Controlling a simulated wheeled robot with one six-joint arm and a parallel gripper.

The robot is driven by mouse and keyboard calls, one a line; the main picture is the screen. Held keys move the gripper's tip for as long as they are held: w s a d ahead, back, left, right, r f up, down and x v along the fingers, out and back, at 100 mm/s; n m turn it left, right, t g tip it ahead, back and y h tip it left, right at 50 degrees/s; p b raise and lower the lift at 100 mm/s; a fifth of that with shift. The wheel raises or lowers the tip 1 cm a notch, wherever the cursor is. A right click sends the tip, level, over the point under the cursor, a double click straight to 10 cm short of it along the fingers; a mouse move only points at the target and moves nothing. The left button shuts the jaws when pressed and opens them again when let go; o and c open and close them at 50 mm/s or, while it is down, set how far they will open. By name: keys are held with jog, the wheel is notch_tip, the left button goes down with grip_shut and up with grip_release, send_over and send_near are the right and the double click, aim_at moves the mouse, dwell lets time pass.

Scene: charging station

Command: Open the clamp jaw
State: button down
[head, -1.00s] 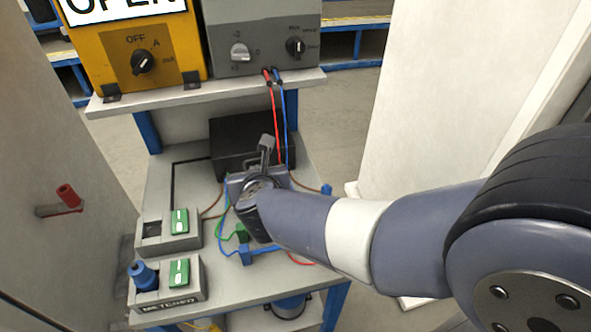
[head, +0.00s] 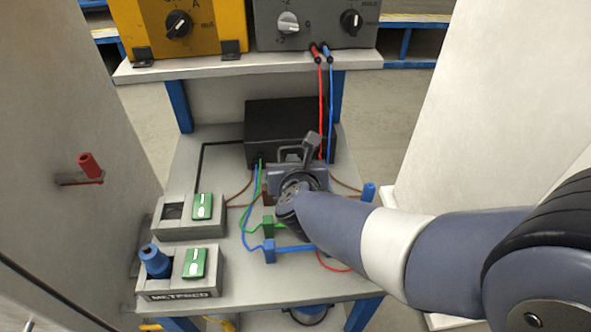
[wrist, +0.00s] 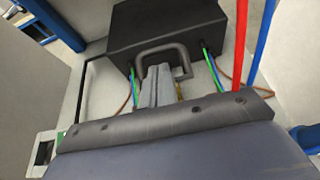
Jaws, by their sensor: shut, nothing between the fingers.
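My gripper (head: 298,185) is above the bench's middle, just in front of a black box (head: 262,122). Its fingertips are hidden by its body in the head view. In the wrist view, grey pieces that look like my shut, empty fingers (wrist: 158,84) point at a grey loop handle (wrist: 165,50) in front of the black box. I cannot tell whether they touch it. A green clip (head: 268,227) and a blue clip (head: 269,252) sit on the bench below my gripper. I cannot make out the clamp jaw clearly; my arm may cover it.
Green, blue and brown wires run around the gripper; a red lead (head: 321,110) and a blue lead (head: 331,110) hang at right. Two grey boxes with green switches stand at front left. A shelf (head: 215,67) carries a yellow meter. Pale panels stand at both sides.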

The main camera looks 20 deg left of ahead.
jog(key=shift+x, duration=1)
jog(key=shift+w+r+p, duration=0.1)
jog(key=shift+r+p, duration=0.15)
jog(key=shift+p, duration=0.6)
